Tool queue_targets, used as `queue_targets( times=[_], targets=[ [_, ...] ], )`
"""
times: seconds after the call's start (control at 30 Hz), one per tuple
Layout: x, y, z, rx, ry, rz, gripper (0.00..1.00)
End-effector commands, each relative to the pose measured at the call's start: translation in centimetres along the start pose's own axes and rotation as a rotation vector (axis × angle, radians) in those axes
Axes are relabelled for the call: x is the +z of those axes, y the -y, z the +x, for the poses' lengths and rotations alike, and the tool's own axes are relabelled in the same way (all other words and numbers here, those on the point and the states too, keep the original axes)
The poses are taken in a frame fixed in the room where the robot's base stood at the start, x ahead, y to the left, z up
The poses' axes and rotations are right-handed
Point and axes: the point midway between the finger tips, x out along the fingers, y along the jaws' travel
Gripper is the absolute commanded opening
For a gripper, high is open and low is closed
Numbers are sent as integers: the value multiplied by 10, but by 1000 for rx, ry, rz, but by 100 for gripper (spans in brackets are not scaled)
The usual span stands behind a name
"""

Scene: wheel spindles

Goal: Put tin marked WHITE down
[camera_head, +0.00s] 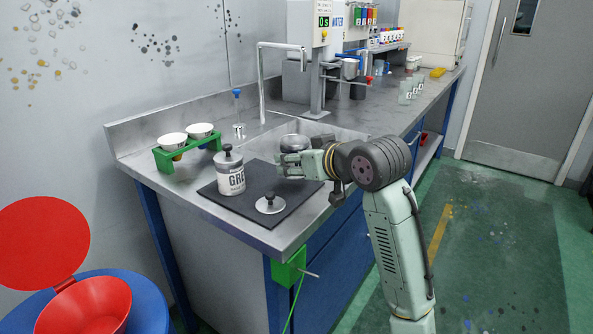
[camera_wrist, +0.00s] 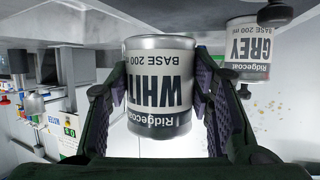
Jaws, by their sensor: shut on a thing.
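The tin marked WHITE (camera_wrist: 158,90) is a silver tin with a pale label, held between my fingers in the wrist view, where its lettering is upside down. In the head view my gripper (camera_head: 291,164) is shut on it over the back right of the dark mat (camera_head: 245,214). The tin's dark round top (camera_head: 295,141) shows behind my fingers; its lower part is hidden. I cannot tell how high its base is above the mat.
The tin marked GREY (camera_head: 230,176) stands on the mat to the left, with a knobbed lid on. A loose knobbed lid (camera_head: 269,204) lies on the mat in front. A green rack (camera_head: 188,154) with two white cups stands behind left. A sink (camera_head: 340,136) lies behind.

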Motion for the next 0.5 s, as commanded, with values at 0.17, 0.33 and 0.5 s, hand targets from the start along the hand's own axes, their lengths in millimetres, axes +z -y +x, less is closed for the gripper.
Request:
queue_targets(
  times=[0.17,0.33,0.5],
  targets=[
    [14,-4,14,0,2,5,17],
    [30,-4,21,1,0,2,17],
    [30,-3,21,0,0,0,17]
  ],
)
